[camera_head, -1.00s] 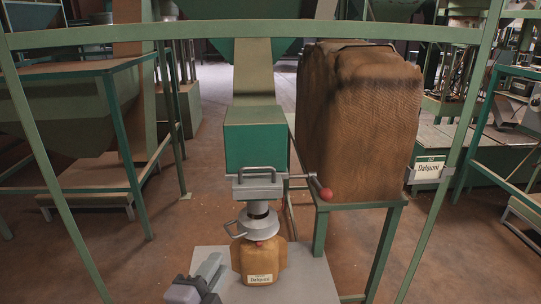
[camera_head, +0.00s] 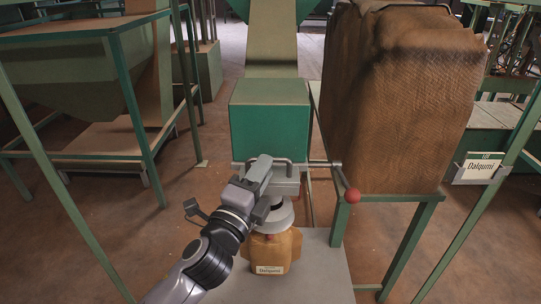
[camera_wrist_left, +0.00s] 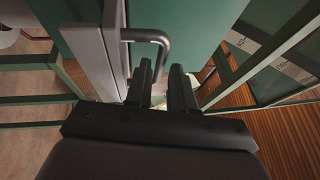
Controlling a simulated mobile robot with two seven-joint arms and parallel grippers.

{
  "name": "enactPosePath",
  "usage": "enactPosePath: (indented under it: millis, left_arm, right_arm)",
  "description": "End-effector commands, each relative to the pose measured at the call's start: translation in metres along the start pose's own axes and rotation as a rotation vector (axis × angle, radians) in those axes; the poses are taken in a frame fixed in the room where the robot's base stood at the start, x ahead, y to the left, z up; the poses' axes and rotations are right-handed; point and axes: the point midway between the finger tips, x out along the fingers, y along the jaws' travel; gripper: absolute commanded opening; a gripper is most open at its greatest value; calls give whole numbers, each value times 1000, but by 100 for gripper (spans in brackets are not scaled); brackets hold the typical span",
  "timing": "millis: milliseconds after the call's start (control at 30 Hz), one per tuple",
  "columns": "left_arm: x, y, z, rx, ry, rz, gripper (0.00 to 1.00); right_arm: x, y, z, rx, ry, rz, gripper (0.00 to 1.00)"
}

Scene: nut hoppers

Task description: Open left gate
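A grey gate (camera_head: 285,186) with a bar handle sits under the green hopper box (camera_head: 270,130) in the head view. A lever with a red ball (camera_head: 352,195) sticks out to its right. My left gripper (camera_head: 262,178) is at the gate's left front and covers part of the handle. In the left wrist view, the curved grey handle (camera_wrist_left: 160,38) lies just beyond my left gripper's two fingers (camera_wrist_left: 163,80). The fingers are apart with a gap between them. I cannot tell whether they touch the handle. My right gripper is not in view.
A sack labelled Dalqumi (camera_head: 270,254) stands below the spout on a pale platform (camera_head: 322,270). A large brown sack (camera_head: 400,110) stands on a green stand (camera_head: 412,235) to the right. Green frame posts cross both sides. Brown floor is clear at left.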

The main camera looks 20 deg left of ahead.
Motion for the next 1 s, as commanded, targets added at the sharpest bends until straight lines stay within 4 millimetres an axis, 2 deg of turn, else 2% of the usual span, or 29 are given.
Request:
enactPosePath:
  millis: [100,300,667,733,1000]
  left_arm:
    - [17,-2,0,-2,0,-1,23]
    - [34,0,0,-2,0,1,23]
    - [37,0,0,-3,0,1,23]
    - [37,0,0,-3,0,1,0]
    - [37,0,0,-3,0,1,0]
  right_arm:
    - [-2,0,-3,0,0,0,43]
    - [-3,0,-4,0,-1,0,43]
    - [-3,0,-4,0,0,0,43]
    - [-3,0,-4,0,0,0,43]
    - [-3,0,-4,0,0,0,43]
